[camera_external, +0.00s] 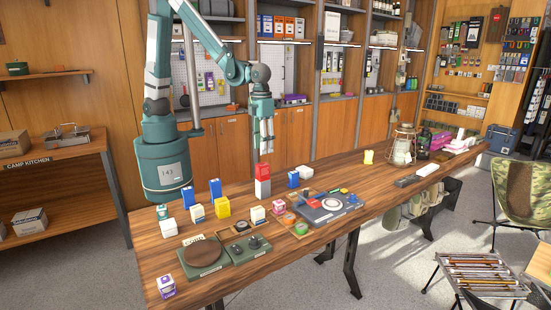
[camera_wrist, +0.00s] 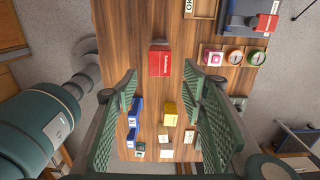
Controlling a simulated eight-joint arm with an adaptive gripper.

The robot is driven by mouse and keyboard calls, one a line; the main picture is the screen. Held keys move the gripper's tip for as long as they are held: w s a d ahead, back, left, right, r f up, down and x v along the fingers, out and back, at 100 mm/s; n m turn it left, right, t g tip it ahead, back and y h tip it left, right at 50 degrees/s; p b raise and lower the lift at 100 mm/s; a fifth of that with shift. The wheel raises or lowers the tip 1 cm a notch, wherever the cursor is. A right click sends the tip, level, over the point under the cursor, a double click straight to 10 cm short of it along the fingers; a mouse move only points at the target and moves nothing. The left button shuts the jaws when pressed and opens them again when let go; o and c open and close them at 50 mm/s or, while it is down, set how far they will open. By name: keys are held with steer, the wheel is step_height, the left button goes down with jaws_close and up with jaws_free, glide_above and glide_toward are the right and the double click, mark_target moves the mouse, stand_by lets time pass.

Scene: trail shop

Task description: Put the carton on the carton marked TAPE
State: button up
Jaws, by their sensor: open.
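A red carton (camera_external: 263,172) sits on top of a white carton (camera_external: 263,188) in the middle of the table. From above, the red carton (camera_wrist: 160,62) shows white lettering too small to read. My gripper (camera_external: 267,146) is just above the red carton, pointing down. In the wrist view its fingers (camera_wrist: 161,88) are spread apart with nothing between them, and the red carton lies beyond the tips. The red carton hides most of the white one there. I cannot read the word TAPE on any carton.
Blue cartons (camera_external: 215,188), a yellow carton (camera_external: 222,207) and several white ones stand left of the stack. A grey case (camera_external: 345,208) and small round tins (camera_external: 301,227) are to the right front. A lantern (camera_external: 402,146) stands farther right.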

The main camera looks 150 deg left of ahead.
steer(key=d+r+n+t, duration=0.2)
steer(key=d+r+n, duration=0.2)
steer(key=d+r, duration=0.45)
steer(key=s+d+r+n+t, duration=0.1)
steer(key=s+d+r+n, duration=0.2)
steer(key=d, duration=0.5)
steer(key=s+d+r+n+t, duration=0.2)
steer(key=s+d+r+n, duration=0.1)
steer(key=d+n, duration=0.3)
steer(key=s+d+r+n+t, duration=0.2)
steer(key=s+d+n, duration=0.3)
steer(key=d, duration=0.5)
steer(key=shift+s+d+r, duration=0.25)
steer(key=shift+s+r, duration=0.1)
steer(key=shift+r, duration=0.3)
stand_by(4.1)
